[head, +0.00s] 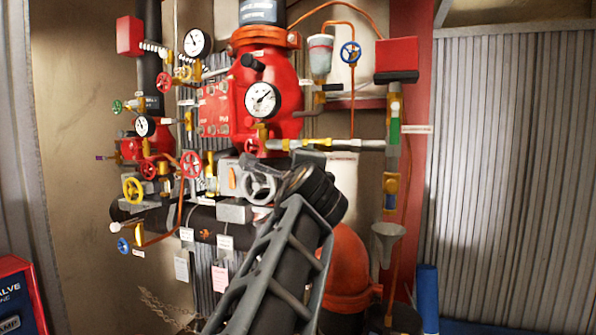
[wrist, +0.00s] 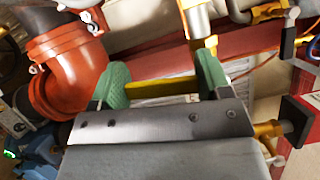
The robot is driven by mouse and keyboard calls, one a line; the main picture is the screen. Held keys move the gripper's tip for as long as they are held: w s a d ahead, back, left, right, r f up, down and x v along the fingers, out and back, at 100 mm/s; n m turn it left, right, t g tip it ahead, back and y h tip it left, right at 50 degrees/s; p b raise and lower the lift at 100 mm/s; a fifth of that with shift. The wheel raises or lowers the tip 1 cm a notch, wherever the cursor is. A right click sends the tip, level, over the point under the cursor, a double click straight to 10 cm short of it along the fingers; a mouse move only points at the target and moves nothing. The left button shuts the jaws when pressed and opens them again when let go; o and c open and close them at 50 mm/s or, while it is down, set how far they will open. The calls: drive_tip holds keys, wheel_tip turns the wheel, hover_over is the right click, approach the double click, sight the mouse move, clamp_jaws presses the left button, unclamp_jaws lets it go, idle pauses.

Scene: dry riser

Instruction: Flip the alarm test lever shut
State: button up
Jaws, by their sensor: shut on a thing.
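In the wrist view my gripper (wrist: 162,82) has its two green finger pads on either side of a yellow lever handle (wrist: 160,89). The jaws are closed on this handle, which lies crosswise between the pads. A pale metal pipe (wrist: 198,18) runs down to the handle's right end. In the head view my arm reaches up to the middle of the valve assembly, below a horizontal pipe with yellow fittings (head: 318,144). My fingers and the held handle cannot be made out there.
A large red valve body with a gauge (head: 262,99) stands above. An orange elbow pipe (head: 347,262) is below right, and a grey funnel (head: 387,236) stands further right. Corrugated wall lies beyond.

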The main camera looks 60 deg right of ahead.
drive_tip(key=shift+s+n+y, duration=0.3)
drive_tip(key=shift+s+n, duration=0.15)
drive_tip(key=shift+n, duration=0.45)
drive_tip(key=o, duration=1)
drive_tip(key=shift+f, duration=0.1)
drive_tip(key=shift+b+v, duration=2.55)
drive_tip(key=shift+v, duration=4.35)
drive_tip(key=shift+a, duration=0.1)
